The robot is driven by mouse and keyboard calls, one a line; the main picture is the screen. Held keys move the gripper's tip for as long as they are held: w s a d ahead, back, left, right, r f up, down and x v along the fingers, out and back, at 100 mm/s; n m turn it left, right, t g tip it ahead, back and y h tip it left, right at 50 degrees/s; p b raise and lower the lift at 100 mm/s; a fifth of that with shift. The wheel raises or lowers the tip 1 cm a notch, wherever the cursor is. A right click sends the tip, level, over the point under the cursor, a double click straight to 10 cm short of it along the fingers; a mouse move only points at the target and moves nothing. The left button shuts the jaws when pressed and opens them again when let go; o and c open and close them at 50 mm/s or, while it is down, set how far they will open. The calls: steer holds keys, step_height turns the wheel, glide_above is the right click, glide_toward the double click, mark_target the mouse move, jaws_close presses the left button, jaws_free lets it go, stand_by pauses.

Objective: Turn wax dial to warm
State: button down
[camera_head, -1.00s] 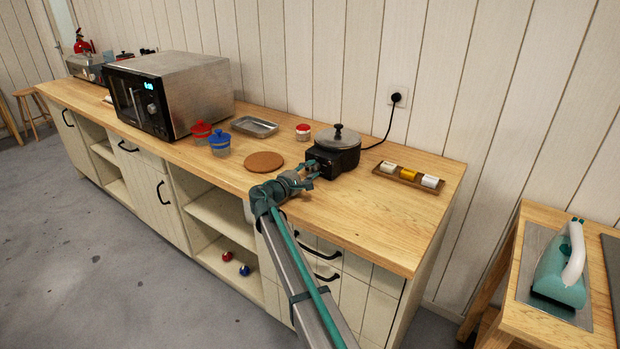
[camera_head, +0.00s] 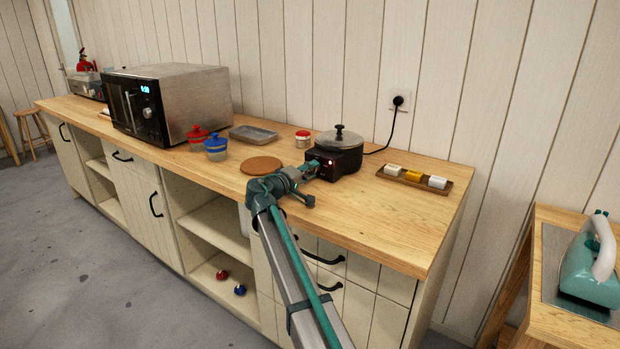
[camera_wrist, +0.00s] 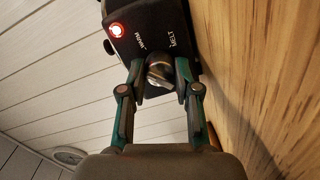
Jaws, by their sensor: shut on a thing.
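The black wax heater (camera_head: 347,160) stands on the wooden counter, with a lidded grey pot (camera_head: 340,140) on top. Its front carries a metallic dial (camera_wrist: 159,72), a lit red lamp (camera_wrist: 116,29) and printed words that seem to read WARM and MELT. My gripper (camera_wrist: 158,80) is at the heater's front, its two fingers closed on either side of the dial. In the head view my gripper (camera_head: 313,168) hides the dial. I cannot tell which word the dial points at.
A cork mat (camera_head: 261,166) lies left of the heater, and a wooden tray with several wax blocks (camera_head: 413,176) to its right. A small red-and-white jar (camera_head: 303,138) stands behind. A black cord (camera_head: 388,137) runs to the wall socket. The counter front right is clear.

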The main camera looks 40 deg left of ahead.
stand_by(0.3)
steer(key=c, duration=0.8)
jaws_free()
steer(key=s, duration=1.2)
steer(key=shift+d+r, duration=0.25)
steer(key=shift+r, duration=0.15)
